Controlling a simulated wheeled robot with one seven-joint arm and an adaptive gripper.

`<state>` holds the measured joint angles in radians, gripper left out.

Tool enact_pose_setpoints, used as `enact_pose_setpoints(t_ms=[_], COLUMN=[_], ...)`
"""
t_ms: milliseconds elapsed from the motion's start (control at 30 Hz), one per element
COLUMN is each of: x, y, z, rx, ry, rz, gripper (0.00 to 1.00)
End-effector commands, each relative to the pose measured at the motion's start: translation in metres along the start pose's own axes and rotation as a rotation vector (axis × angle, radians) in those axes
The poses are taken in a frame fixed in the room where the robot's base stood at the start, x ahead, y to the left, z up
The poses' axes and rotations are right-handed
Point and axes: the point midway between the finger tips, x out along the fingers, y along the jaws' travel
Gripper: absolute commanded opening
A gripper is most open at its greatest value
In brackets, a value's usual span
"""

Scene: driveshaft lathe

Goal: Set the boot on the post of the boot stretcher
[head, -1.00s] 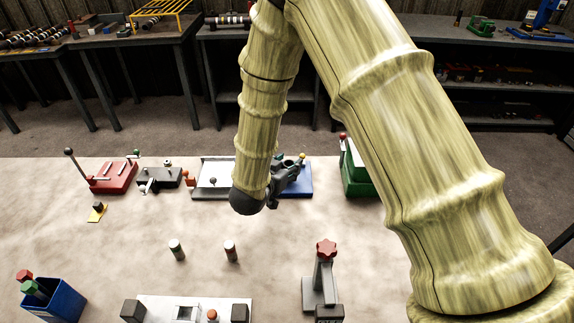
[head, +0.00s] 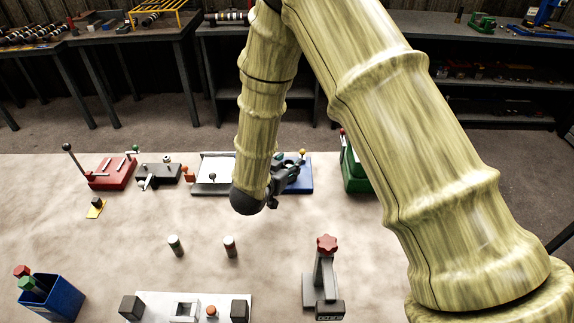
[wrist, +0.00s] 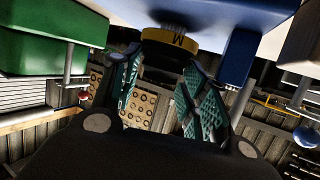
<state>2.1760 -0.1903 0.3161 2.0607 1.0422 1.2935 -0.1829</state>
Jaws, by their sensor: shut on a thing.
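In the wrist view a dark boot with a yellow band marked "M" (wrist: 170,52) sits at my fingertips (wrist: 163,75). A ribbed grey part shows just beyond the boot. In the head view my gripper (head: 288,174) is at the blue boot stretcher (head: 304,182) at the back of the table, partly covering it. The stretcher's blue body also shows beside the boot in the wrist view (wrist: 240,55). I cannot tell whether the boot is around the post; my gripper and arm hide this.
A green box-like fixture (head: 356,179) stands close on the right of the stretcher, and a white-topped fixture (head: 214,170) on its left. A grey stand with a red knob (head: 326,245) is in front.

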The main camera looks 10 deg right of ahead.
Motion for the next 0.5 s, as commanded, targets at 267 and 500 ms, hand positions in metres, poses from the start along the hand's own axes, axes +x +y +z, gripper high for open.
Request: enact_pose_setpoints(t_ms=[267, 500], x=[0.001, -0.0003], y=[-0.0001, -0.0031], z=[0.0032, 0.0042], rx=[0.0, -0.001], ry=[-0.001, -0.002], rz=[0.0, -0.005], gripper=[0.62, 0.69])
